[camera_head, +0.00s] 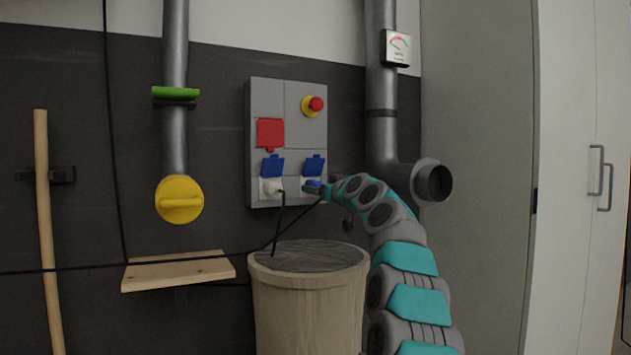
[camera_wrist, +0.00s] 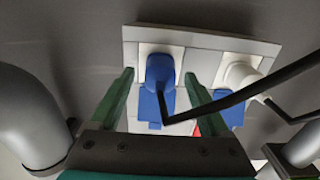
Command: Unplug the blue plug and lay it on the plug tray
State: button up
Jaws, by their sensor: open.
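The blue plug (camera_wrist: 160,70) sits in a white socket of the grey wall panel (camera_wrist: 215,42), with a black cord leading away from it. In the head view the blue plug (camera_head: 312,184) is small and partly covered, at the lower right socket. My gripper (camera_wrist: 158,80) is open, its green fingers on either side of the plug with a visible gap on each side. In the head view my gripper (camera_head: 325,191) is at that socket. A wooden shelf (camera_head: 180,270) on the wall at lower left is bare; I cannot tell whether it is the plug tray.
A white plug (camera_head: 272,186) sits in the left neighbouring socket. A red emergency button (camera_head: 315,104) is above. A barrel (camera_head: 308,305) stands below the panel. A pipe with an open elbow (camera_head: 432,182) is close on the right. Black cords hang across the wall.

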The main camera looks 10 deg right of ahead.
jog(key=shift+p+x, duration=0.7)
jog(key=shift+x, duration=0.4)
dwell(0.7)
grip_shut()
dwell(0.6)
jog(key=shift+b, duration=0.4)
jog(key=shift+b+v, duration=2.85)
jog(key=shift+v, duration=0.1)
jog(key=shift+s, duration=0.1)
